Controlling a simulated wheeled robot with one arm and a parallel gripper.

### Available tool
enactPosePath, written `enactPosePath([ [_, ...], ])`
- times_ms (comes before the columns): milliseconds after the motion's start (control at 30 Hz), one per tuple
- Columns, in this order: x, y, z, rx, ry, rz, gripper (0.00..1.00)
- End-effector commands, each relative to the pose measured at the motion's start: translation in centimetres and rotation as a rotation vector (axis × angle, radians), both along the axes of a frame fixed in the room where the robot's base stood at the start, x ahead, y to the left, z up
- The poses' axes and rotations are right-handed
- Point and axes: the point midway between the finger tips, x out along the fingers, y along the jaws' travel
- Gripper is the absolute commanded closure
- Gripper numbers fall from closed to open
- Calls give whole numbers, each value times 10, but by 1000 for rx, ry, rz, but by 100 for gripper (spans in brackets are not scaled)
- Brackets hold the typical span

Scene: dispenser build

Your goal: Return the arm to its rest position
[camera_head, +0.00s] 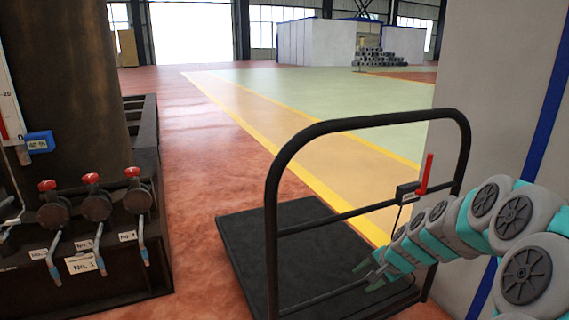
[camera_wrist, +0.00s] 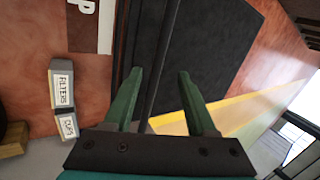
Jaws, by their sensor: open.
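My arm reaches in from the right edge of the head view, and my gripper (camera_head: 375,280) is low, over the dark flatbed cart (camera_head: 290,245) and near its handle frame. In the wrist view my gripper (camera_wrist: 160,85) shows two green fingers spread apart with nothing held between them. The cart's black deck (camera_wrist: 210,45) and a dark handle bar (camera_wrist: 150,60) lie beyond the fingers. I cannot tell whether a finger touches the bar.
A dispenser with red-knobbed valves (camera_head: 93,205) stands at the left. A red-handled device (camera_head: 415,185) hangs on the cart's handle (camera_head: 330,130). A grey wall panel (camera_head: 490,110) is at the right. Boxes labelled FILTERS (camera_wrist: 63,88) and CUPS (camera_wrist: 70,123) show at the wrist view's left.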

Motion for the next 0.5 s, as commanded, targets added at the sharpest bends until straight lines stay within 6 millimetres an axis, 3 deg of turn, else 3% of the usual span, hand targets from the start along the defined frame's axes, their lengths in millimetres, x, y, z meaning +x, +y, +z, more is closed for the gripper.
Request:
enactPosePath([
  [33, -11, 16, 15, -15, 5, 57, 43],
  [200, -59, 60, 43, -72, 47, 252, 43],
  [500, -158, 107, 78, -186, 141, 558, 43],
])
